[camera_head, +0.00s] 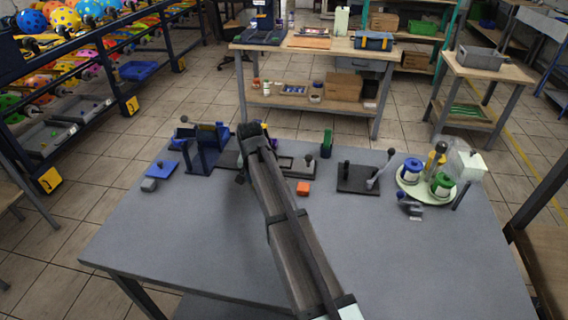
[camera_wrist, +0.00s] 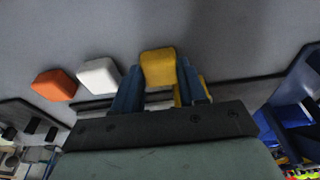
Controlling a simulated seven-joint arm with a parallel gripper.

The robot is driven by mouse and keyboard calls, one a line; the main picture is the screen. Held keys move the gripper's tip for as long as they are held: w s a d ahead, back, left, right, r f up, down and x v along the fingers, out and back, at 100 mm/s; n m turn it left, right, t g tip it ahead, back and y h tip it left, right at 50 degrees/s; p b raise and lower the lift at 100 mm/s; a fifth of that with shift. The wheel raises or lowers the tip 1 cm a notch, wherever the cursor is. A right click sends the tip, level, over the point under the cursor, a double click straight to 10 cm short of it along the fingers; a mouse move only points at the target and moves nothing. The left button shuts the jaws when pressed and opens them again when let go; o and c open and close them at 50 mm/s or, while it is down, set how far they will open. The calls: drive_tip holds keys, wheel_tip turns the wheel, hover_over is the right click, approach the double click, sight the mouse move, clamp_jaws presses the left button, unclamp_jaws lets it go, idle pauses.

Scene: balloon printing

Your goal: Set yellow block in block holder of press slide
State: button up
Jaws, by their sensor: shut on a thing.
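In the wrist view, my gripper (camera_wrist: 157,85) is shut on the yellow block (camera_wrist: 158,66), which sits between its two blue fingers. In the head view, my arm hides the block and most of the gripper (camera_head: 250,135). A blue device on a dark base, which looks like the press (camera_head: 205,150), stands left of my gripper at the table's back. Blue parts, probably of the same press (camera_wrist: 294,115), show at the right edge of the wrist view. I cannot clearly make out the slide's block holder. Whether the yellow block touches anything below is unclear.
An orange block (camera_head: 303,188) and a white block (camera_wrist: 98,75) lie beside my gripper. A black plate with a lever (camera_head: 358,178) and a round tray (camera_head: 413,190) with jars stand to the right. The front of the grey table (camera_head: 180,245) is clear.

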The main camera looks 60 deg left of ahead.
drive_tip(key=shift+r, duration=0.75)
idle(0.7)
drive_tip(key=shift+r, duration=3.05)
drive_tip(key=shift+d, duration=0.1)
drive_tip(key=shift+d, duration=0.3)
drive_tip(key=w+d+r, duration=0.1)
drive_tip(key=w+d, duration=0.4)
drive_tip(key=d, duration=0.6)
drive_tip(key=w+d+r, duration=0.1)
drive_tip(key=w+d, duration=0.4)
drive_tip(key=d, duration=0.5)
drive_tip(key=w+d, duration=0.5)
drive_tip(key=d, duration=0.6)
drive_tip(key=s+a+n+g, duration=0.2)
drive_tip(key=a+n, duration=1.6)
drive_tip(key=a, duration=1.8)
drive_tip(key=shift+s+f+g, duration=0.15)
drive_tip(key=shift+f+g, duration=0.2)
drive_tip(key=shift+g, duration=0.25)
